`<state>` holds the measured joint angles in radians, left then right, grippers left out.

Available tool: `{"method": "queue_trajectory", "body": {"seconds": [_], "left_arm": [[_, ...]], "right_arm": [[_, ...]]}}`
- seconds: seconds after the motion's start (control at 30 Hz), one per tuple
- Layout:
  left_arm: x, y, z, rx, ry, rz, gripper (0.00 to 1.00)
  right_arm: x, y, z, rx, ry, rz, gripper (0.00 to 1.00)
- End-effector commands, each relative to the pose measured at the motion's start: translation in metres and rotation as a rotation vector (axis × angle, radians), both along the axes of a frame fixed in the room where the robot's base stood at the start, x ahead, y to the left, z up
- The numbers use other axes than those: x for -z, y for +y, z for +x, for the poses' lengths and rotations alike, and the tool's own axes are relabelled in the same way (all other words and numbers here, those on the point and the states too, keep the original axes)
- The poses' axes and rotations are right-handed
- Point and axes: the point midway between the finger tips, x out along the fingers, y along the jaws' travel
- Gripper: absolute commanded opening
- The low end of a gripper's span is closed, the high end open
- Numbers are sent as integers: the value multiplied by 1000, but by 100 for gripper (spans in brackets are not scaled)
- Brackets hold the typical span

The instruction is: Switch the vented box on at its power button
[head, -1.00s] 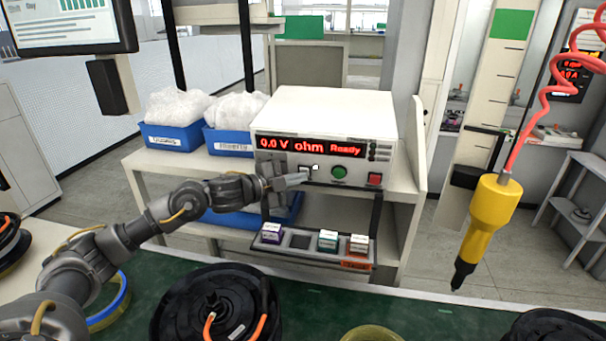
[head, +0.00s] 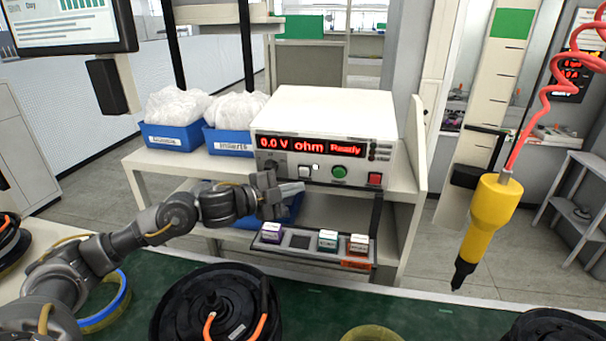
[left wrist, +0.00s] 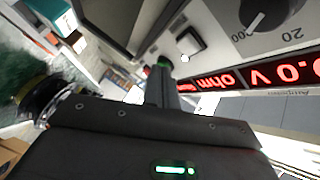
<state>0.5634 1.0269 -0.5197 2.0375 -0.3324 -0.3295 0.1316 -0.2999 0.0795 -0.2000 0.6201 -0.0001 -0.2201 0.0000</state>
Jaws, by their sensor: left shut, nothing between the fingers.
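The white box (head: 322,106) stands on the shelf unit behind the bench, its front panel lit with red text reading "0.0 V", "ohm" and "Ready". A small square rocker button (head: 305,172) sits low on its front, left of a round green button (head: 339,172) and a red button (head: 375,179). The left wrist view shows the dark-framed rocker (left wrist: 184,43) close beyond the fingers. My left gripper (head: 300,187) is shut and empty, its tips just below the rocker in the picture. Contact does not show. Vents are not clearly visible. My right gripper is out of view.
A rack of small labelled blocks (head: 300,243) hangs below the box. Blue bins (head: 172,137) with white bags stand to its left. A yellow screwdriver (head: 492,215) hangs at right on a red coil. Black hub motors (head: 215,305) lie on the green bench mat.

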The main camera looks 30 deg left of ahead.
Motion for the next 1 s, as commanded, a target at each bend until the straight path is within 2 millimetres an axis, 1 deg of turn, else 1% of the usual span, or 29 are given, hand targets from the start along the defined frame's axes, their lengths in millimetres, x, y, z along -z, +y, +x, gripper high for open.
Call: {"method": "queue_trajectory", "body": {"seconds": [0.1,0.3,0.73,1.0], "left_arm": [[2,-2,-12,0,1,2,0],[4,-6,-24,-1,0,0,0],[4,-7,-28,-1,0,1,0],[9,-14,-54,1,0,1,0]], "right_arm": [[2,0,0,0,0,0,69],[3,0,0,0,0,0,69],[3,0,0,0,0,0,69],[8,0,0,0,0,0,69]]}}
